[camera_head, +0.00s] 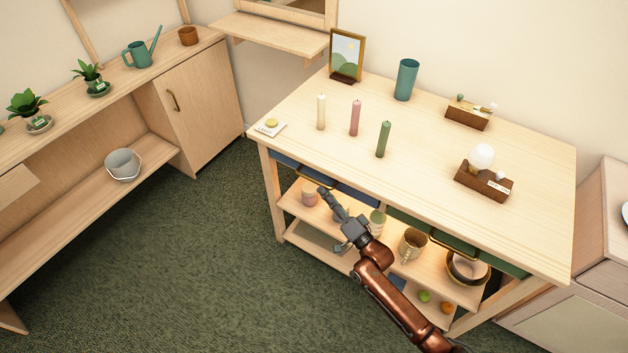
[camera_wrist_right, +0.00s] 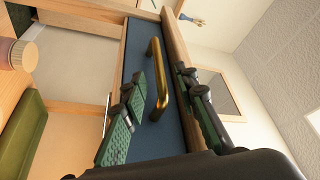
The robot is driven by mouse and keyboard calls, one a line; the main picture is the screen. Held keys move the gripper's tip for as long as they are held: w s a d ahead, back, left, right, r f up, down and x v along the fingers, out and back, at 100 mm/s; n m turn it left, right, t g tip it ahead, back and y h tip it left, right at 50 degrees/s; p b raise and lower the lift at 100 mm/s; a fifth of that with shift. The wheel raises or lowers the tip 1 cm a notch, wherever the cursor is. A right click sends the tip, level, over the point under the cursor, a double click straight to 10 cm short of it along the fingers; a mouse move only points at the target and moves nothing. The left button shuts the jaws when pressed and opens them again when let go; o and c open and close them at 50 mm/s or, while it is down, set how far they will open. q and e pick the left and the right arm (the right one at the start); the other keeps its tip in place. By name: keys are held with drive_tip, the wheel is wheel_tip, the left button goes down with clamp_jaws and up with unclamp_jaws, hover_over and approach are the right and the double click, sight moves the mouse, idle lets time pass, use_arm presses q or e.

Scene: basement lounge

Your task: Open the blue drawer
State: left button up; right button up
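The blue drawer (camera_head: 288,161) sits under the left part of the wooden table's front edge and looks closed. In the right wrist view its blue front (camera_wrist_right: 138,45) carries a brass bar handle (camera_wrist_right: 157,75). My right gripper (camera_head: 331,202) is in front of the drawer. In the right wrist view its fingers (camera_wrist_right: 164,95) are apart, one on each side of the handle, with a gap visible on both sides. I cannot tell how far the fingertips are from the drawer front. My left gripper is not in view.
The table (camera_head: 520,160) holds candles, a picture frame (camera_head: 347,55), a teal cup (camera_head: 406,80) and wooden blocks. A green drawer (camera_head: 408,221) is to the right of the blue one. Shelves below hold jars, a mug (camera_head: 412,245) and bowls. The carpet (camera_head: 200,270) at left is clear.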

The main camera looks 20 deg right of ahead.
sight(314, 181)
drive_tip(key=x, duration=0.3)
drive_tip(key=b+x, duration=0.1)
drive_tip(key=x, duration=0.2)
drive_tip(key=shift+a+f+b, duration=0.1)
drive_tip(key=shift+f+b, duration=0.15)
drive_tip(key=shift+b, duration=0.05)
drive_tip(key=shift+w+a+r, duration=0.1)
drive_tip(key=shift+w+r, duration=0.1)
drive_tip(key=shift+w, duration=0.25)
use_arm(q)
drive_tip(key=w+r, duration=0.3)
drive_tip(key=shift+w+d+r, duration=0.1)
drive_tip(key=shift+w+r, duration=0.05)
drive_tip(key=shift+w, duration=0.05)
use_arm(e)
clamp_jaws()
